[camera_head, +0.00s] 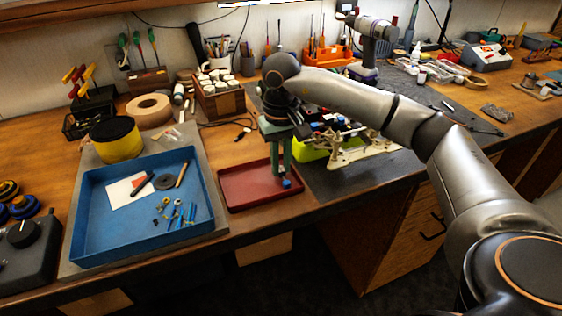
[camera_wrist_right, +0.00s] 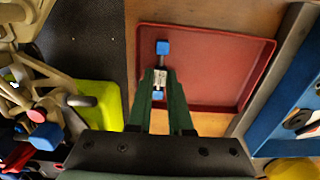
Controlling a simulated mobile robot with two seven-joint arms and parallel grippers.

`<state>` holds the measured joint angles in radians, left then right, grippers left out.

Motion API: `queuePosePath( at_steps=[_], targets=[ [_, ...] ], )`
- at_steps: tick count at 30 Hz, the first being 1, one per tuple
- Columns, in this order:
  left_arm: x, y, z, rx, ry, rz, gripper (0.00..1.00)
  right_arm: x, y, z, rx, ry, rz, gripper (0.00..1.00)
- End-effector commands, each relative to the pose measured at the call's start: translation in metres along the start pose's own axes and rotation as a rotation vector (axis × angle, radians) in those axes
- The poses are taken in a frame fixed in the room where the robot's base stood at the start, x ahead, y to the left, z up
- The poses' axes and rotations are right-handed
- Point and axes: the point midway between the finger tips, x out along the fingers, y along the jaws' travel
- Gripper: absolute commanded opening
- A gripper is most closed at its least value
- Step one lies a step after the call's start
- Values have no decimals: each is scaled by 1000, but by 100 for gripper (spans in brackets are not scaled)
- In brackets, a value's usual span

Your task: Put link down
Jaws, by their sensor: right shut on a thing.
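The link is a small rod with blue ends and a pale metal middle. It sits between the fingertips of my right gripper (camera_wrist_right: 160,84), which is shut on it. In the wrist view the link (camera_wrist_right: 162,48) appears over the red tray; in the head view one blue end of the link (camera_head: 286,183) shows below the fingers. The red tray (camera_head: 243,187) is shallow and otherwise empty; it also shows in the wrist view (camera_wrist_right: 222,70). My right gripper (camera_head: 283,172) points down at the tray's right part. I cannot tell whether the link touches the tray floor. My left gripper is out of view.
A blue tray (camera_head: 88,218) with a card, tools and small parts lies left of the red tray. A partly built car chassis (camera_head: 365,151) and a lime-green part (camera_head: 311,151) lie to the right on a dark mat. The bench's front edge is close to the red tray.

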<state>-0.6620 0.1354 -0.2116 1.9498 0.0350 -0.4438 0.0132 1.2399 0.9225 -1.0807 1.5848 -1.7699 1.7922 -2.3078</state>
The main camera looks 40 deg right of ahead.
Motion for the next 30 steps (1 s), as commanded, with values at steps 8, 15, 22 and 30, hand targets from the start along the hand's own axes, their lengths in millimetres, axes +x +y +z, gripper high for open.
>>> queuePosePath(
  at_steps=[8, 15, 22, 30],
  targets=[
    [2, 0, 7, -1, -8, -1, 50, 4, 0, 0, 1, 0, 0, 0],
    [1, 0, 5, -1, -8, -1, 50, 3, 0, 0, 1, 0, 0, 31],
    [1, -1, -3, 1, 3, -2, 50, -5, 0, 0, 1, 2, 0, 31],
    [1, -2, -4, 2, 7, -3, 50, -56, 0, -1, 1, 6, -2, 31]
  ],
)
